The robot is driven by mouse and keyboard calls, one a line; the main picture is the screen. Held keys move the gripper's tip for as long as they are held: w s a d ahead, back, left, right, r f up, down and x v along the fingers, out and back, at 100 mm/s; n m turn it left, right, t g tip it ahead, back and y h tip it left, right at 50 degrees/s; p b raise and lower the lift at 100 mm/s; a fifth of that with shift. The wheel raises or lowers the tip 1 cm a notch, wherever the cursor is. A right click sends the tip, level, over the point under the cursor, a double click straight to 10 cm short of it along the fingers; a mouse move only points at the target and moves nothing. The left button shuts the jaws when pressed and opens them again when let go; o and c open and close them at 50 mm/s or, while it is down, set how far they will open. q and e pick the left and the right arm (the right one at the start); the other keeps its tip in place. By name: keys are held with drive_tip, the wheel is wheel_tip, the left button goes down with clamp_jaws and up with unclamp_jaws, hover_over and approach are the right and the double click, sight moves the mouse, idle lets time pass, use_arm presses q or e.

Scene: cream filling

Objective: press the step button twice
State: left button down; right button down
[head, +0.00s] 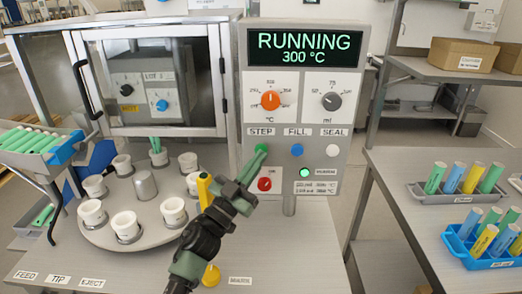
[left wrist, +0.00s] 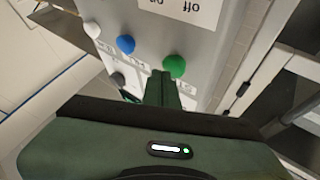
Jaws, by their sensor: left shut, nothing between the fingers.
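The green step button (head: 262,148) sits under the STEP label on the grey control panel (head: 340,120). It also shows in the left wrist view (left wrist: 174,66). My left gripper (head: 255,163) is shut and empty, its fingertips pointing at the step button and overlapping its lower edge in the head view. In the left wrist view the fingertips (left wrist: 163,86) end right at the button; I cannot tell whether they touch it. The display (head: 305,47) reads RUNNING, 300 °C. My right gripper is not in view.
The blue fill button (head: 297,150) and white seal button (head: 334,150) are to the right, a red knob (head: 264,184) below. A round carousel (head: 105,232) with several white cups stands left. A side table (head: 400,200) holds racks of coloured tubes.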

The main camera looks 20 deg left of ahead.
use_arm(q)
drive_tip(key=shift+s+d, duration=0.1)
drive_tip(key=shift+s, duration=0.4)
drive_tip(key=s+p, duration=0.1)
drive_tip(key=s, duration=0.1)
drive_tip(key=s+d, duration=0.1)
drive_tip(key=s, duration=0.1)
drive_tip(key=shift+s+d+p, duration=0.2)
drive_tip(key=shift+s+p, duration=0.15)
drive_tip(key=shift+s, duration=0.05)
idle(0.4)
